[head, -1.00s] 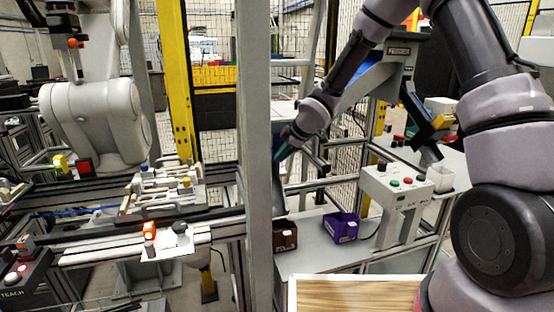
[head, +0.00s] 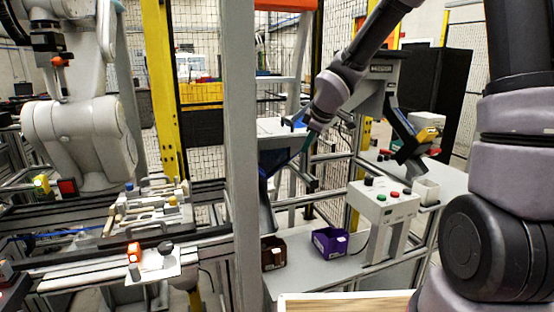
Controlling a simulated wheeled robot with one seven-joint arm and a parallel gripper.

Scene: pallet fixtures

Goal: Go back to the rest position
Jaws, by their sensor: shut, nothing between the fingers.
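My gripper (head: 296,155) hangs in the air near the middle of the head view, at the lower end of my arm, which comes down from the upper right. It is small and dark here. It is shut with nothing held. It appears in front of the mesh fence and to the right of the grey post (head: 238,150), above the side table. Part of my arm runs out of the top of the picture.
A purple bin (head: 330,243) and a brown bin (head: 273,255) stand on the grey table. A button box (head: 385,205) stands to their right. A pallet fixture (head: 150,207) lies on the conveyor at left, below another robot arm (head: 75,140). A yellow post (head: 160,90) stands behind.

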